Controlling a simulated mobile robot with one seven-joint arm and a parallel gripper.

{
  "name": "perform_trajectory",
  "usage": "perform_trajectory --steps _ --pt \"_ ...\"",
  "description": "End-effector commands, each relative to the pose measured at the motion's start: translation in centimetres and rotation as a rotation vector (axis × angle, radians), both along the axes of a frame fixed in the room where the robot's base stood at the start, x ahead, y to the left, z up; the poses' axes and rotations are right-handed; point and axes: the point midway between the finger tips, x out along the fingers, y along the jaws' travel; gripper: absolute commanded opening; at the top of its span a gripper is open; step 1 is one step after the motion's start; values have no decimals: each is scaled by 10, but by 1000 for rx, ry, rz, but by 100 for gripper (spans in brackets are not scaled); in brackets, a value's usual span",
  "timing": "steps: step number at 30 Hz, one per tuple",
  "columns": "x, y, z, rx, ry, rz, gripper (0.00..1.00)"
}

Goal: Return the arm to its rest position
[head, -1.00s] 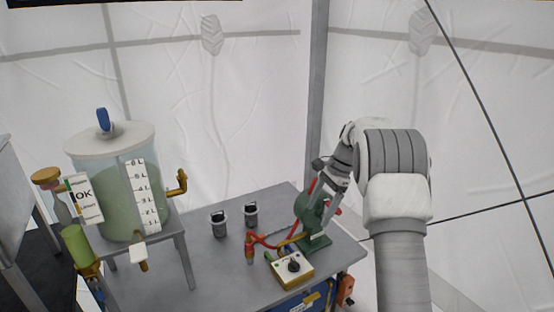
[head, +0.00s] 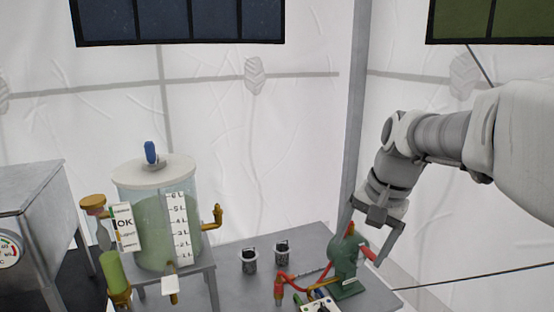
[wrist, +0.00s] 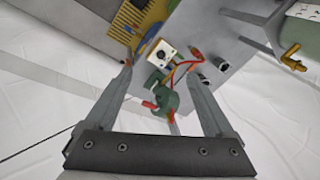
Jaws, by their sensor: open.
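My gripper (head: 370,238) hangs at the right of the head view, at the end of my bent arm. In the wrist view its two fingers (wrist: 166,92) are spread wide with nothing between them touching. A green pump-like device (head: 346,262) with red parts stands on the grey table (head: 222,280). In the head view the gripper overlaps this device; in the wrist view the device (wrist: 163,97) shows below, between the fingers. I cannot tell the exact gap, but it looks clear of the jaws.
A tank (head: 154,225) of green liquid stands on a stand at left, with a brass tap (head: 212,218). Two small dark cups (head: 249,262) and a white box with a knob (wrist: 162,54) are on the table. A grey cabinet (head: 30,210) is far left. White tent walls enclose the scene.

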Motion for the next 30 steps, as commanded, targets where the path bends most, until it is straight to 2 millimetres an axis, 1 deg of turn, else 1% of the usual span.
perform_trajectory --steps 1,5,9,14,18,21,24,30 --pt "-13 3 5 -17 -25 34 88" --pt "-43 7 10 -64 -78 120 88" --pt "-75 11 11 -120 -134 213 88" --pt "-110 14 7 -186 -195 320 88" --pt "-138 16 -1 -247 -245 411 88" --pt "-154 16 -8 -286 -276 465 88" --pt "-164 15 -13 -315 -297 504 88" --pt "-173 15 -19 -341 -314 540 88"
